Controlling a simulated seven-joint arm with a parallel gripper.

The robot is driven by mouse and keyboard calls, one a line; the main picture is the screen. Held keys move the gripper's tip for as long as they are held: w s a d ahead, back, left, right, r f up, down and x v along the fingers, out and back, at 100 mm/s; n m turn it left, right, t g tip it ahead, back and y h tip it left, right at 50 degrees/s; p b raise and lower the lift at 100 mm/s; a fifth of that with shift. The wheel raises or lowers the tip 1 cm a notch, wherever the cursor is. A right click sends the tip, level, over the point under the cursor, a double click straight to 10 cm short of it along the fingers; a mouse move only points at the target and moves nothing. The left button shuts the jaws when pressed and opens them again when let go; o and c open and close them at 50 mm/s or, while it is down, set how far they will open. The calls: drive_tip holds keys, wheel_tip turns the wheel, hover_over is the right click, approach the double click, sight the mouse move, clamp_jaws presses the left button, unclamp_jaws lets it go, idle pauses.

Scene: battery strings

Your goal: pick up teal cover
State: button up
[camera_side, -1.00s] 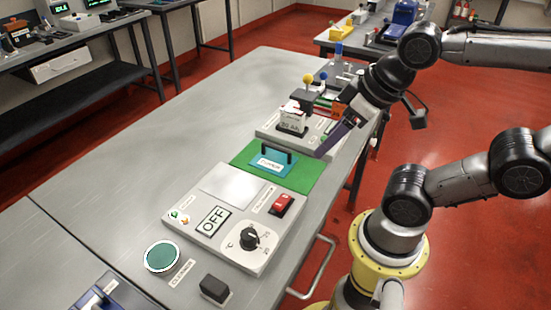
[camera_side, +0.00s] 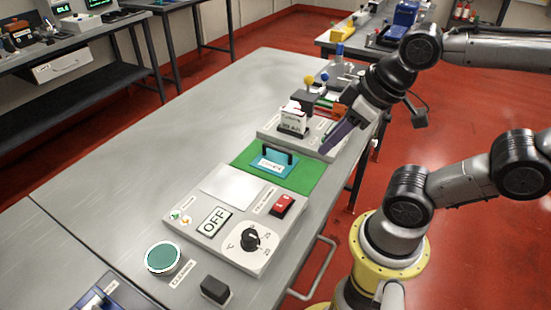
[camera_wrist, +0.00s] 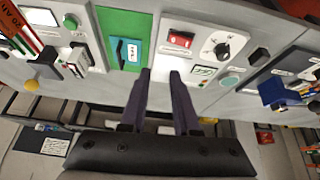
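The teal cover (camera_side: 271,165) is a flat teal plate with a black handle and a white label. It lies on a green mat (camera_side: 309,177) in the side view. It also shows in the wrist view (camera_wrist: 133,50), ahead of and left of the fingertips. My gripper (camera_side: 326,150) has purple fingers and hangs just right of and beyond the cover, near the mat's far edge. In the wrist view the two fingers (camera_wrist: 161,73) are apart with nothing between them. The gripper does not touch the cover.
A green round button (camera_side: 162,257) is near the front. The table's left side is clear.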

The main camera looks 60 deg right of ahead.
drive_tip(key=w+a+r+n+y, duration=0.1)
drive_tip(key=w+r+n, duration=0.1)
drive_tip(key=w+n, duration=0.15)
drive_tip(key=m+g+y, duration=0.1)
drive_tip(key=m, duration=0.4)
hover_over(275, 148)
drive_tip(key=s+d, duration=0.3)
drive_tip(key=s, duration=0.2)
wheel_tip(275, 148, down, 6)
drive_tip(key=x, duration=1.4)
drive_tip(key=shift+s+a+f, duration=0.1)
drive_tip(key=shift+s+f, duration=0.05)
clamp_jaws()
